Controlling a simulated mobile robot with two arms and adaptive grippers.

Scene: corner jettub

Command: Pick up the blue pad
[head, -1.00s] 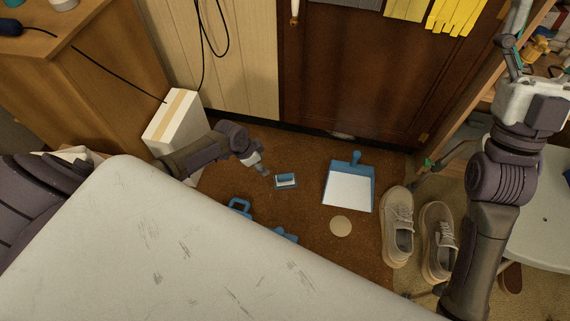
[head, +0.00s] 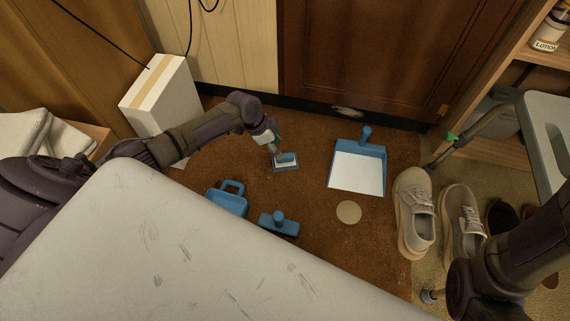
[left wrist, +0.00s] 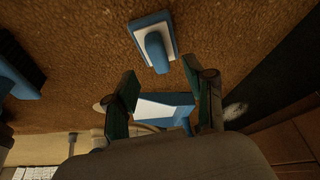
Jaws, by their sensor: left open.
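The blue pad (head: 287,164) is a small rectangle with a white face and a blue grip. It lies on the brown carpet in the head view, left of the dustpan. In the left wrist view the pad (left wrist: 153,42) shows at the top middle, beyond the fingertips. My left gripper (head: 276,152) hangs just above the pad's left end in the head view. In the left wrist view its fingers (left wrist: 160,80) are spread with nothing held between them. I cannot tell whether a finger touches the pad. My right gripper is not in view.
A blue dustpan (head: 358,170), a tan disc (head: 349,212), a blue handled tool (head: 279,223) and another blue item (head: 228,199) lie nearby. Shoes (head: 414,212) stand at the right, a white box (head: 160,95) at the left. A white surface (head: 190,250) fills the foreground.

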